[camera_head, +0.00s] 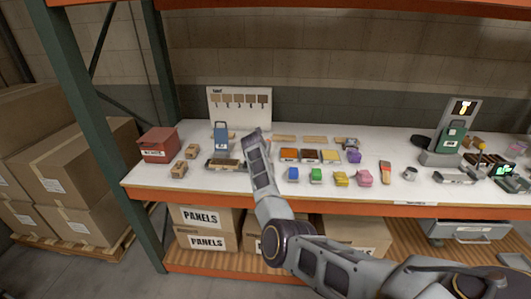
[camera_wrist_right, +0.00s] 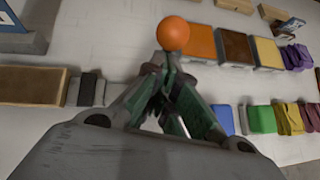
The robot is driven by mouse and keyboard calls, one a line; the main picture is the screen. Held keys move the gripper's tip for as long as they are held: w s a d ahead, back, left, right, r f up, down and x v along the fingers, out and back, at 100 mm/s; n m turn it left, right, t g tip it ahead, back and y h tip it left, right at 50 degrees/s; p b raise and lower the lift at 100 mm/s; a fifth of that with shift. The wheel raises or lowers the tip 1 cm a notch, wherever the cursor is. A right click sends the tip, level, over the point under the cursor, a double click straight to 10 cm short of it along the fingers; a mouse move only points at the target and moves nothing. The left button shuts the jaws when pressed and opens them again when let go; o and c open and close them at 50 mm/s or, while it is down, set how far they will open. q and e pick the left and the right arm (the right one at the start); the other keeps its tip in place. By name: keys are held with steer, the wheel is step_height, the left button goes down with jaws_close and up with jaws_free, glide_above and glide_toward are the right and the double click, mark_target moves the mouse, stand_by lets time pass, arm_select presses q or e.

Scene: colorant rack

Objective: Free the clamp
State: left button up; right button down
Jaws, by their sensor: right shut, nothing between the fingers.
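A low grey clamp fixture (camera_head: 210,168) lies on the white bench, left of my right gripper, with a brown panel (camera_head: 224,163) in it. In the wrist view the panel (camera_wrist_right: 30,86) ends at a dark block (camera_wrist_right: 87,90), which looks like the clamp's jaw. An orange ball (camera_wrist_right: 173,34) shows right at the tips of my right gripper (camera_wrist_right: 168,65); it looks like a knob, but what it is fixed to is hidden. The fingers are shut with nothing between them. In the head view the right gripper (camera_head: 255,145) points away over the bench. My left gripper is not in view.
A blue stand (camera_head: 221,138) is behind the clamp and a red box (camera_head: 158,145) is to the left. Orange, brown and yellow trays (camera_head: 309,156) and several coloured pieces (camera_head: 316,175) lie to the right. A sample board (camera_head: 238,108) stands at the back.

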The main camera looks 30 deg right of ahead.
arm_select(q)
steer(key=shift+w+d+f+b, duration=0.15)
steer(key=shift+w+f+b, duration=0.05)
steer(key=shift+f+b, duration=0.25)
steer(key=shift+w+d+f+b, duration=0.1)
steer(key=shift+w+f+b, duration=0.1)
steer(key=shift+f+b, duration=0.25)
arm_select(e)
steer(key=shift+w+d+g+y, duration=0.3)
steer(key=shift+w+g+y, duration=0.15)
steer(key=shift+g, duration=0.2)
steer(key=shift+w+d+g+y, duration=0.3)
steer(key=shift+w+g+y, duration=0.15)
steer(key=shift+g, duration=0.2)
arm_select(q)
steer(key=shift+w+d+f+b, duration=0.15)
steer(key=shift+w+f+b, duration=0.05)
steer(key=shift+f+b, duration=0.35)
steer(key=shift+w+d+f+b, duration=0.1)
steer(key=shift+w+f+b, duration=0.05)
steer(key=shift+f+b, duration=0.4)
arm_select(e)
steer(key=shift+w+d, duration=0.35)
steer(key=shift+w, duration=0.3)
